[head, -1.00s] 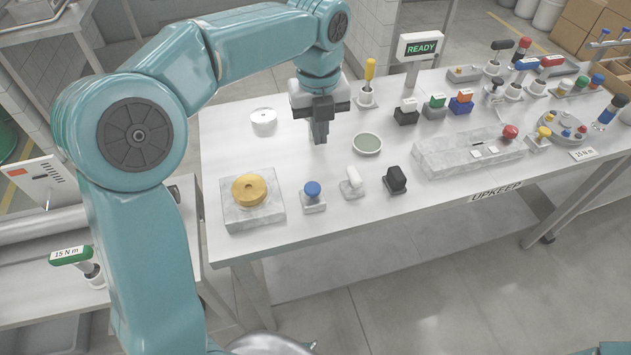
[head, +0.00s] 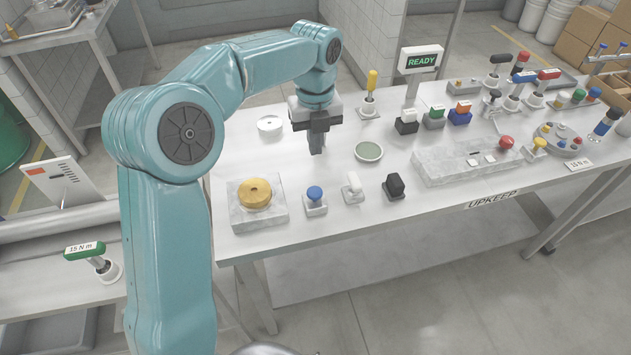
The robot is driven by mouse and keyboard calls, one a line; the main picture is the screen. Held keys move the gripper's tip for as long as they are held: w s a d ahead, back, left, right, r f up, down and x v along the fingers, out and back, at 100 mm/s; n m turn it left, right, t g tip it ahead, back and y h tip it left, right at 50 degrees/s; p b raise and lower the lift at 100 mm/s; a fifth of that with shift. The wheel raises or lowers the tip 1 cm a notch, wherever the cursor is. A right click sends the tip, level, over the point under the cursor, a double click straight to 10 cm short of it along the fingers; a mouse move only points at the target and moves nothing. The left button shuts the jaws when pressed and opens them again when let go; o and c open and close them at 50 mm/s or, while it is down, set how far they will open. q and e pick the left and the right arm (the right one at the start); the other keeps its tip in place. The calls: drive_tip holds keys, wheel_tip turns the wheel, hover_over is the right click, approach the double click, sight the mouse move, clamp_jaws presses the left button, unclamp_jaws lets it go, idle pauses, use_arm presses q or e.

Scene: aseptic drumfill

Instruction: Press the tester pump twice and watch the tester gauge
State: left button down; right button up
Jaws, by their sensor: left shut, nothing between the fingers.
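My left gripper (head: 317,148) is shut and empty. It points down over the bench, between a white round piece (head: 270,125) and a green-topped round dish (head: 368,152). No label marks the tester pump or its gauge, so I cannot tell which items they are. A blue-knobbed piece (head: 315,197) stands near the front edge, beside a brass disc (head: 255,194) on a stone block. A red knob (head: 506,142) sits at the right end of a long stone slab (head: 440,170). My right gripper is not in view.
A READY sign (head: 421,61) stands at the back of the bench. White and black small pieces (head: 394,186) stand near the front. Several coloured handles crowd the right. A green 15 N m handle (head: 85,249) is at the lower left. Bare bench surrounds the left gripper.

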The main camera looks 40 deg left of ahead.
sight(314, 191)
use_arm(q)
wheel_tip(314, 191, down, 12)
drive_tip(key=shift+s+f+p, duration=0.1)
drive_tip(key=shift+s+p, duration=0.05)
drive_tip(key=shift+p, duration=0.3)
drive_tip(key=shift+f, duration=0.1)
